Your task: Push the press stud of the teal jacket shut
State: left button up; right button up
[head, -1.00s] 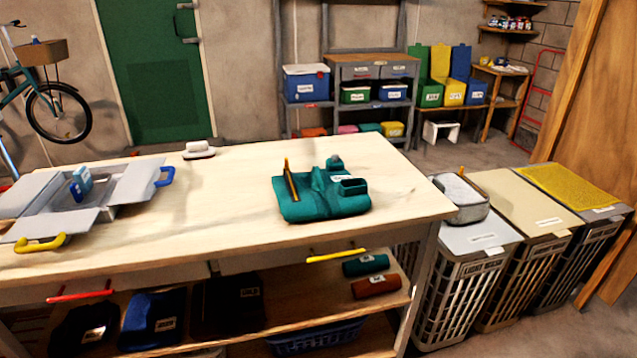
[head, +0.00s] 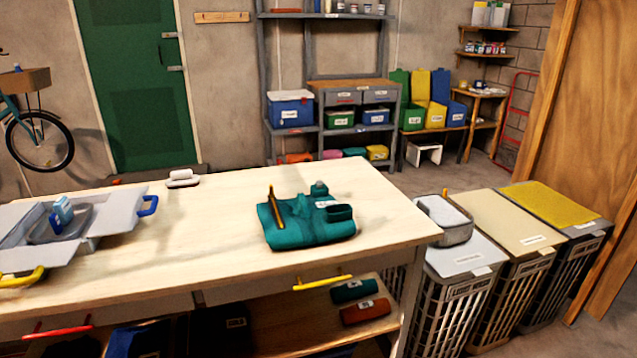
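The teal jacket (head: 308,229) lies bunched on the right part of the wooden table. A yellow-orange strip (head: 275,208) stands up along its left side, and a small round grey-teal knob (head: 319,188) shows at its back edge. A pale label is on its upper right part. The press stud itself is too small to make out, so I cannot tell whether it is open or shut. Neither of my grippers is in view.
The table top (head: 180,240) is clear around the jacket. A grey open case (head: 115,209) lies at the left and a white brush-like thing (head: 182,178) at the back. Lidded hampers (head: 470,257) stand right of the table, with a grey tin (head: 443,219) on the nearest.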

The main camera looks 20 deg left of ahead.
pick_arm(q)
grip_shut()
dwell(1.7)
